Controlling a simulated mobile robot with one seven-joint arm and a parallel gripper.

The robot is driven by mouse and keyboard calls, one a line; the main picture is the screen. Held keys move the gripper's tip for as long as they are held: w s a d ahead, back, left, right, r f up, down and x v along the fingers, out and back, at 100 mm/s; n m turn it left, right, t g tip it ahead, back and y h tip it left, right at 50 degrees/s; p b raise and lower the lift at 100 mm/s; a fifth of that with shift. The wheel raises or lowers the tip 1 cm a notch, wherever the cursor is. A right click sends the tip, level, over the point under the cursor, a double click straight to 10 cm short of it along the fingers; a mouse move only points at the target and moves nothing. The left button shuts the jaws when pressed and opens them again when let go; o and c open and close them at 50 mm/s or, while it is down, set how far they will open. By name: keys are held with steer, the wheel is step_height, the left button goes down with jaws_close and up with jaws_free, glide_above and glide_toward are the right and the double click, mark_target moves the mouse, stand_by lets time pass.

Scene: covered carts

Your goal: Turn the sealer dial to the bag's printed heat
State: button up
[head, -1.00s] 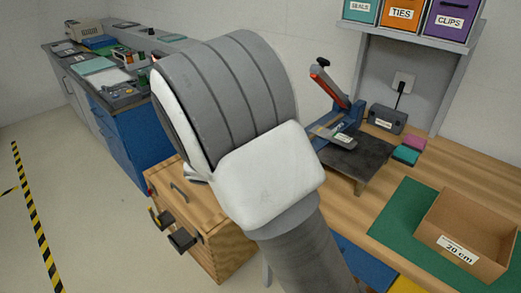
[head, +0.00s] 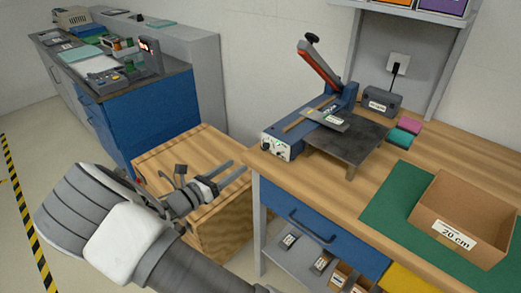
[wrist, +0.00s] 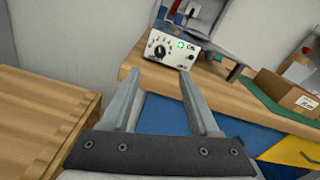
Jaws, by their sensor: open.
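The sealer (head: 322,108) stands at the left end of the wooden bench, its red-and-black lever raised. Its white front panel carries a black dial (wrist: 160,50) with marks around it and a lit green lamp; the dial shows small in the head view (head: 267,146). I cannot read its setting. A flat greyish piece with a white label (head: 334,119), possibly the bag, lies across the sealer; its print is too small to read. My gripper (head: 238,167) is open and empty, left of and below the panel. In the wrist view my gripper (wrist: 158,74) points at the panel, apart from the dial.
A dark metal platform (head: 352,148) stands right of the sealer. A cardboard box (head: 470,210) marked 20 cm sits on a green mat (head: 385,215). A wooden cabinet (head: 165,158) is behind my gripper. A blue drawer (head: 310,225) is under the bench top.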

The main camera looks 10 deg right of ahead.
mark_target(263, 148)
steer(key=x, duration=1.2)
steer(key=shift+b, duration=0.4)
jaws_close()
